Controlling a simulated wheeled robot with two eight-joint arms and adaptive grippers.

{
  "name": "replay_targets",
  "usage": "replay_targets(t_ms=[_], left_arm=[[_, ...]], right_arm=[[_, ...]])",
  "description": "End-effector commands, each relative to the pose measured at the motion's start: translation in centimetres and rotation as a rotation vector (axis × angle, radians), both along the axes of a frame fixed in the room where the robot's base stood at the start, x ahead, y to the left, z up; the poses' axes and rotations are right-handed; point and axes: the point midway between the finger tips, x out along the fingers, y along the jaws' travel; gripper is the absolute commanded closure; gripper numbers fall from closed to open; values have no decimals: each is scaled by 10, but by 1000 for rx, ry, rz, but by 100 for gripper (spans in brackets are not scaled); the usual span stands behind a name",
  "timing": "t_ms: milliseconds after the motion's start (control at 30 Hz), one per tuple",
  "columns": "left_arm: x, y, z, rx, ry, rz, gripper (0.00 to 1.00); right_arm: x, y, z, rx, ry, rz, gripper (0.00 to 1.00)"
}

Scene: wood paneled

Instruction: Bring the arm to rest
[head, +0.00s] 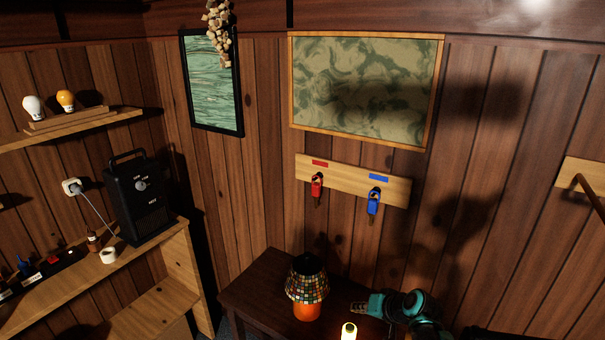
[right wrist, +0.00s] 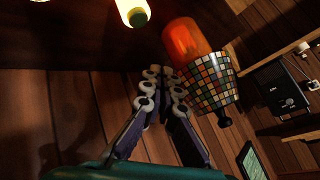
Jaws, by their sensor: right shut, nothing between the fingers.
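My right arm is low in the head view, with its gripper (head: 362,307) beside the mosaic-shade lamp (head: 307,285) over a dark wooden table (head: 250,292). In the right wrist view the gripper's fingers (right wrist: 162,78) are together with nothing between them. The lamp, with its orange base and tiled shade (right wrist: 212,82), appears just beyond and to the right of the fingertips; I cannot tell the exact gap. My left gripper does not show in either view.
A small glowing light (head: 349,331) is at the bottom of the head view, near the lamp. A wall board (head: 345,182) holds a red key (head: 317,184) and a blue key (head: 374,200). A black box (head: 137,200) stands on the left shelf (head: 185,236).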

Motion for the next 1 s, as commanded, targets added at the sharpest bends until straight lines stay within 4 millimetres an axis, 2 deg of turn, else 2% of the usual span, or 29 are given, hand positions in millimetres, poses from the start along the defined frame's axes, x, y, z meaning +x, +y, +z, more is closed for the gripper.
replay_targets(t_ms=[167, 300, 433, 600, 700, 800, 1000], left_arm=[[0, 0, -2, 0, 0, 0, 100], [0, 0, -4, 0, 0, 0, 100], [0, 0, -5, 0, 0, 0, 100], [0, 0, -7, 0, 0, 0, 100], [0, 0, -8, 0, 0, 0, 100], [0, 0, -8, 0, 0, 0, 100], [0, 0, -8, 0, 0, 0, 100]], right_arm=[[-47, 13, 33, -99, 21, 15, 100], [-95, 20, 54, -197, 33, 27, 100], [-141, 21, 65, -287, 37, 36, 100], [-195, 18, 69, -398, 31, 48, 100], [-218, 14, 67, -448, 25, 53, 100], [-232, 11, 65, -483, 21, 57, 100], [-241, 9, 63, -506, 16, 57, 100]])
